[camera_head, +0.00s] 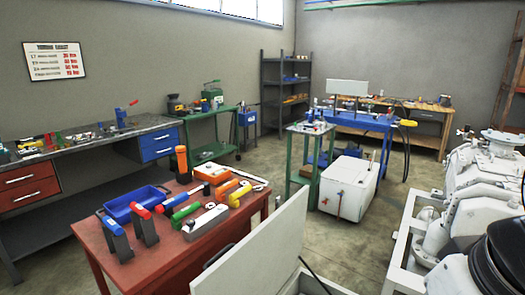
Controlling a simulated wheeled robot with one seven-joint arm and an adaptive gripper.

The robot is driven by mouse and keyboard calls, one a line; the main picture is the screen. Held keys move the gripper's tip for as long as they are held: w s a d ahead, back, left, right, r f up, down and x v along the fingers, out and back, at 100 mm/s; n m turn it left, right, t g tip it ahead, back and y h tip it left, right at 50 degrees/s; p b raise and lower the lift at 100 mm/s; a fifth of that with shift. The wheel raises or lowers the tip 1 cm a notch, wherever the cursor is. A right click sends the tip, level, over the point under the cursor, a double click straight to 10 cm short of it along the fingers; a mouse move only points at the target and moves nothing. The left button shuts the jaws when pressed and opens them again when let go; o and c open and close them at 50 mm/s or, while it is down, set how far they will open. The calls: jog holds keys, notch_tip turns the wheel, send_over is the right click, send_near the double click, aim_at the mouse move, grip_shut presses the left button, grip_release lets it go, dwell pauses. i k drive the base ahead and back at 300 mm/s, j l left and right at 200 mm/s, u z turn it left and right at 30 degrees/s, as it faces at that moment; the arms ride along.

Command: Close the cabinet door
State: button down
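A pale, flat panel (258,245) stands raised at the bottom centre, in front of the red table. It looks like an open cabinet door, with a dark curved handle (218,256) at its left side. A pale box-like body (318,284) shows just right of its foot, mostly cut off by the bottom edge, with a dark cable across it. How the panel is hinged cannot be seen. My gripper is not in view, so its distance from the panel cannot be told.
A red table (172,262) with tools and a blue tray (133,204) stands behind the panel. White machinery (470,200) fills the right side, with a black rounded part (500,255) in front. A white chest (348,187) stands farther back. Bare floor (345,245) lies between.

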aim_at(265, 260)
jog(key=k, duration=0.6)
jog(key=j+z, duration=0.1)
jog(key=z, duration=0.3)
jog(key=j+z, duration=0.1)
jog(key=z, duration=0.7)
jog(key=k+j, duration=0.1)
jog(key=j, duration=1.25)
jog(key=k+j, duration=0.15)
jog(key=j, duration=0.5)
jog(key=k+j, duration=0.1)
jog(key=j, duration=1.25)
jog(key=k+j, duration=0.15)
jog(key=j, duration=0.55)
jog(key=i+j, duration=0.1)
jog(key=j, duration=0.4)
jog(key=i+j, duration=0.1)
jog(key=j, duration=0.85)
jog(key=i+j, duration=0.15)
jog(key=j, duration=0.3)
jog(key=z, duration=0.05)
